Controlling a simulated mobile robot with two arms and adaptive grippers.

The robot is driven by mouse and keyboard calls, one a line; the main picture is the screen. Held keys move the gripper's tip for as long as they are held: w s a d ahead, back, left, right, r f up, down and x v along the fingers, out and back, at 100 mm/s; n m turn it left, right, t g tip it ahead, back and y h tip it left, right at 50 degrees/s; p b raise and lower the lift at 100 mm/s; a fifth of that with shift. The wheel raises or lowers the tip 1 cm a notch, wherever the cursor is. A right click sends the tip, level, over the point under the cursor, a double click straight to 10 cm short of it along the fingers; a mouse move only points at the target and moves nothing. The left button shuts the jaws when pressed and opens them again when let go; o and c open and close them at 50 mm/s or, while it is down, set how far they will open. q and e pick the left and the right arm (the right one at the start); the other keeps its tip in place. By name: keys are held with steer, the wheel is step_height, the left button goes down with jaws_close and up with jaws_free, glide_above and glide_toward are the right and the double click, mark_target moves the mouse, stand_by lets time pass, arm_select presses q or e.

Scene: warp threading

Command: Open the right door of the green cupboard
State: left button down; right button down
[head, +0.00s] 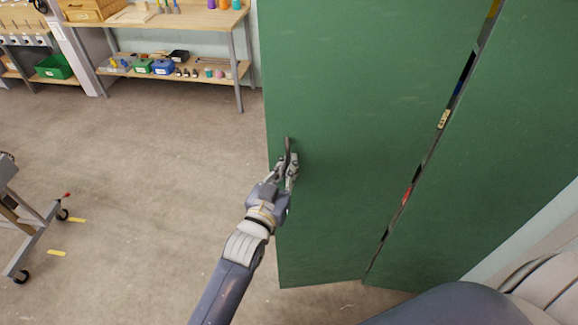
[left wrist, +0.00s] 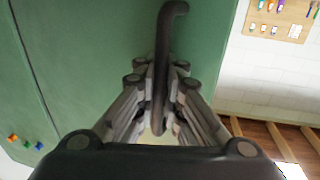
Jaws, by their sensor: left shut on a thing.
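The green cupboard shows two tall panels in the head view, the door panel with the handle (head: 350,110) and another green panel (head: 480,170) to its right. A narrow slanting gap between them shows coloured items inside. The dark curved handle (head: 287,146) is near the door panel's left edge. My left gripper (head: 286,164) is shut on this handle. In the left wrist view the handle (left wrist: 170,45) runs down between the fingers (left wrist: 160,80), with the green door panel (left wrist: 85,50) behind it. My right gripper is out of view.
A workbench (head: 175,20) with a lower shelf of small bins stands at the back left. A wheeled grey cart frame (head: 35,235) is at the left edge. The floor (head: 150,160) between them and the door panel is clear.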

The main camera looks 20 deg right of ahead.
arm_select(q)
steer(key=c, duration=2)
jaws_free()
steer(key=shift+w+a, duration=0.1)
steer(key=shift+w, duration=0.05)
steer(key=shift+c, duration=0.2)
steer(key=shift+o, duration=0.2)
steer(key=shift+a, duration=0.15)
steer(key=v, duration=1.2)
